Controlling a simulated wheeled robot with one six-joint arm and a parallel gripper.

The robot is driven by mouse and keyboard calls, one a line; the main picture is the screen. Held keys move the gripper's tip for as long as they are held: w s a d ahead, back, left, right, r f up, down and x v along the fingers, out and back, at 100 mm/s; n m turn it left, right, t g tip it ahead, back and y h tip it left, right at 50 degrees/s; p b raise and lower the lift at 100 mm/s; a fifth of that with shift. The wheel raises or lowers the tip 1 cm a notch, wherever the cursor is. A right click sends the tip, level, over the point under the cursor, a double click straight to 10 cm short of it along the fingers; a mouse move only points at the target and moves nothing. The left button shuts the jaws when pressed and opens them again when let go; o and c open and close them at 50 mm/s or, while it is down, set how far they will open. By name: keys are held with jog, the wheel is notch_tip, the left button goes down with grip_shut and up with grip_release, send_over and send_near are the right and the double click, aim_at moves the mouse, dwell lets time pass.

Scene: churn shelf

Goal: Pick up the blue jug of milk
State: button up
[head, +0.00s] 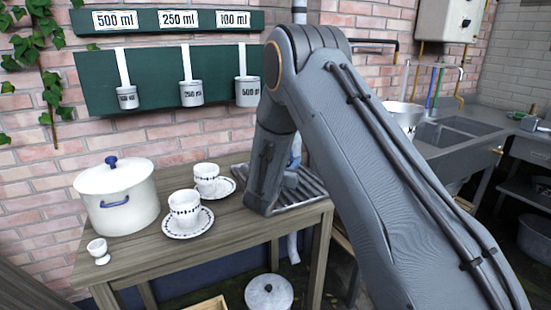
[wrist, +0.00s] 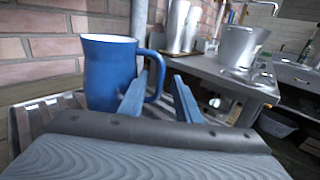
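The blue jug (wrist: 108,75) stands upright on a slatted metal rack in the wrist view, left of centre. Its rim is pale, and its handle points right. My gripper (wrist: 163,85) is open, its two fingers apart. The left finger overlaps the jug's handle side, and the handle's outer edge shows between the fingers. I cannot tell if a finger touches it. Nothing is held. In the head view my arm hides most of the jug and the gripper.
The slatted rack (head: 306,190) lies at the right end of the wooden table (head: 250,222). Two patterned cups (head: 184,208) (head: 206,178) on saucers, a white pot (head: 117,200) and an egg cup (head: 98,250) stand to its left. A brick wall is close behind.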

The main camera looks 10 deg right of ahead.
jog(key=shift+w+d, duration=0.25)
jog(key=shift+w, duration=0.3)
grip_shut()
dwell(1.0)
